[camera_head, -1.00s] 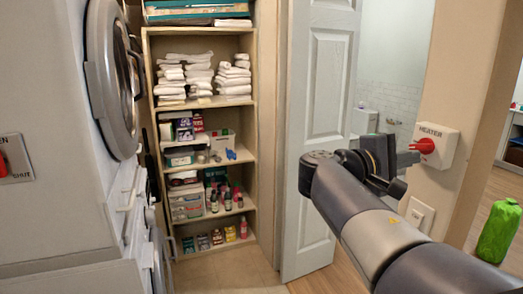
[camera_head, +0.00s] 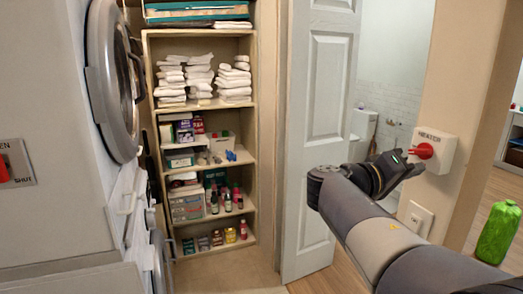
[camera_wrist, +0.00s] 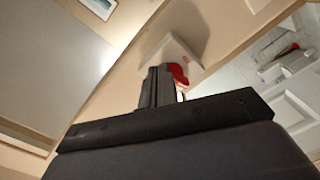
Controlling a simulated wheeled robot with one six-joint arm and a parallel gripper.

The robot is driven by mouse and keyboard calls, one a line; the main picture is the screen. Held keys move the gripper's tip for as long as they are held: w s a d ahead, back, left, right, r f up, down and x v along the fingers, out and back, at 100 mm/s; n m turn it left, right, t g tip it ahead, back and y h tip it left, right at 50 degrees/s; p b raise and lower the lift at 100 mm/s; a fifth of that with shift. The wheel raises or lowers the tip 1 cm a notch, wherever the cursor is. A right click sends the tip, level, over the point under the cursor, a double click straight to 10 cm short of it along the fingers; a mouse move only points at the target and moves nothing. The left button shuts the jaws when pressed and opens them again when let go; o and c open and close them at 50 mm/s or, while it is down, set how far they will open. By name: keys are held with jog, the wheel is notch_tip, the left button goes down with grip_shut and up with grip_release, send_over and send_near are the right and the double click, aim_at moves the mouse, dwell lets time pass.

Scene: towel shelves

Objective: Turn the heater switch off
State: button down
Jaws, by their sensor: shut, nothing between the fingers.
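The heater switch is a white wall box (camera_head: 440,150) marked HEATER with a red knob (camera_head: 423,151), at the right in the head view. My gripper (camera_head: 416,170) is shut and empty, with its tip just below and beside the red knob. In the wrist view the shut fingers (camera_wrist: 157,84) point up toward the white box (camera_wrist: 178,57), and the red knob (camera_wrist: 178,74) shows right beside the fingertips. I cannot tell whether they touch it. The knob's exact setting is too small to read.
A wall outlet (camera_head: 418,218) sits below the heater box. A white door (camera_head: 318,110) stands open left of my arm. Shelves (camera_head: 205,110) with towels and bottles are further left. A green bottle (camera_head: 497,232) stands at the right. Another red switch (camera_head: 5,165) is at the far left.

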jog(key=b+x, duration=0.1)
jog(key=x, duration=0.3)
jog(key=shift+w+d, duration=0.1)
jog(key=shift+d, duration=0.1)
jog(key=shift+w+a+r, duration=0.2)
jog(key=shift+w, duration=0.35)
dwell(0.9)
jog(key=shift+w+a+f+b, duration=0.1)
jog(key=shift+w+f+b, duration=0.3)
jog(key=shift+b, duration=2.35)
jog(key=shift+s+f, duration=0.25)
jog(key=shift+s+f+b, duration=0.15)
jog(key=shift+f+b, duration=0.05)
jog(key=shift+b, duration=0.4)
jog(key=b+v, duration=0.1)
jog(key=v, duration=0.4)
jog(key=shift+s+a+r, duration=0.1)
jog(key=shift+s+a, duration=0.15)
jog(key=shift+a, duration=0.1)
